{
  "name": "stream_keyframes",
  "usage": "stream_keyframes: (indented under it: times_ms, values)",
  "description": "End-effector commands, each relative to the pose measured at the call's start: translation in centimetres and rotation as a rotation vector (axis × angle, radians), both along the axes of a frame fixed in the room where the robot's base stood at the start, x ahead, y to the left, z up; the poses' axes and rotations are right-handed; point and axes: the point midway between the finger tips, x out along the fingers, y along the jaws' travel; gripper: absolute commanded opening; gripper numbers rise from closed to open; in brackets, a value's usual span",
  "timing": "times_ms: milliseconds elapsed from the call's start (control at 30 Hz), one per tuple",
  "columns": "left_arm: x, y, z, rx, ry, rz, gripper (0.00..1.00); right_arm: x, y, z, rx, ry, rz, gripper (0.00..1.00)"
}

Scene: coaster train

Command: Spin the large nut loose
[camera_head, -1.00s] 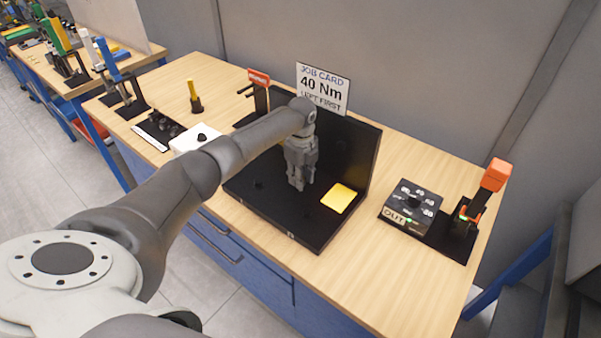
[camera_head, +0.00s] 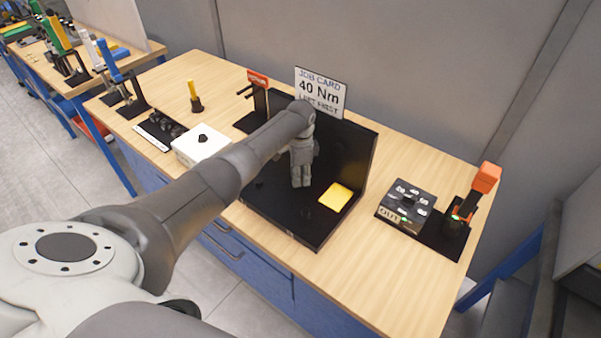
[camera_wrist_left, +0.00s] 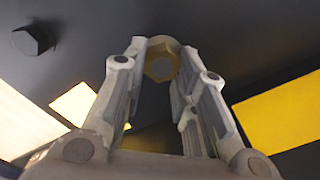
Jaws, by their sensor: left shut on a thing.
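My left gripper (camera_head: 301,183) points down over the black fixture base (camera_head: 270,206), in front of its upright back panel. In the left wrist view the left gripper (camera_wrist_left: 161,58) is shut on a brass-coloured hex nut (camera_wrist_left: 162,66), which sits between its two fingertips. The nut is hidden behind the fingers in the head view. Whether the nut is still seated on a thread cannot be seen. My right gripper is not in view.
A job card reading "40 Nm, left first" (camera_head: 319,90) stands behind the fixture. A yellow pad (camera_head: 336,196) lies on the base. A white box (camera_head: 201,145) stands left. The OUT unit (camera_head: 408,204) and an orange-headed tool (camera_head: 486,178) stand right. A dark hex piece (camera_wrist_left: 33,38) shows in the wrist view.

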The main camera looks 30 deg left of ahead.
Motion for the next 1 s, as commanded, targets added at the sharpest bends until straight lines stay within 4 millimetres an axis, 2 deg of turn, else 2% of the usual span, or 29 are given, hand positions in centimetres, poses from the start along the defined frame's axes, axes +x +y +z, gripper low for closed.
stream_keyframes:
  times_ms: [600, 1000]
  values:
    - [0.1, 0.3, 0.0, 0.000, 0.003, 0.547, 0.03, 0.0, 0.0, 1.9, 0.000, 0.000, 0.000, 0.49]
    - [0.1, 0.4, -0.1, 0.000, 0.004, 0.724, 0.03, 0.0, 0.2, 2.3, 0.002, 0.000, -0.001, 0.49]
